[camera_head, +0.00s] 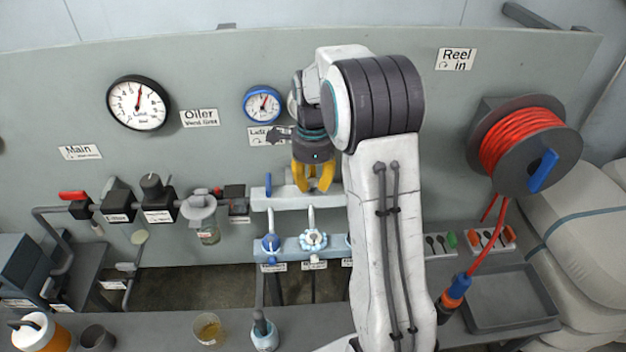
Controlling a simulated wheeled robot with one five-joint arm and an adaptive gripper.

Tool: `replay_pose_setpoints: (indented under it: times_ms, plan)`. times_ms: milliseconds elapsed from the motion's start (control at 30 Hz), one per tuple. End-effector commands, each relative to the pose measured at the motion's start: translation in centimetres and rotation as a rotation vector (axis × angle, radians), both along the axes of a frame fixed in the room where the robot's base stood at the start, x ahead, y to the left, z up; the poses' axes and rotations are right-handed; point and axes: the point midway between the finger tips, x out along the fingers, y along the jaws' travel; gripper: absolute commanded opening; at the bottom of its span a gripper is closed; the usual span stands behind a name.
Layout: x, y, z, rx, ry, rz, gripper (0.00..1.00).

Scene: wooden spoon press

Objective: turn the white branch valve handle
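My gripper (313,188) has yellow fingers pointing down, in front of the upper rail. In the picture it is above the white handle and apart from it. The fingers are spread with an empty gap between them. My arm partly hides what is to the right.
A red hose reel (525,145) is on the panel at right. Gauges (138,103) and a red-levered main valve (76,203) are at left. A bottle (264,332) and a cup (208,329) stand on the front bench. A grey tray (512,302) lies at right.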

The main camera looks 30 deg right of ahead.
Motion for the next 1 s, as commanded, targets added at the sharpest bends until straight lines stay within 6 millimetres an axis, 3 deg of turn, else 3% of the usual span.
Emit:
replay_pose_setpoints:
  times_ms: [267,567,767,1000]
  plan:
    - [0.0,0.0,0.0,0.0,-0.001,0.001,0.46]
    - [0.1,0.0,0.3,-0.001,-0.004,0.001,0.46]
    - [0.2,0.0,2.3,-0.002,-0.007,0.001,0.46]
    - [0.1,0.0,6.5,-0.002,-0.007,0.001,0.46]
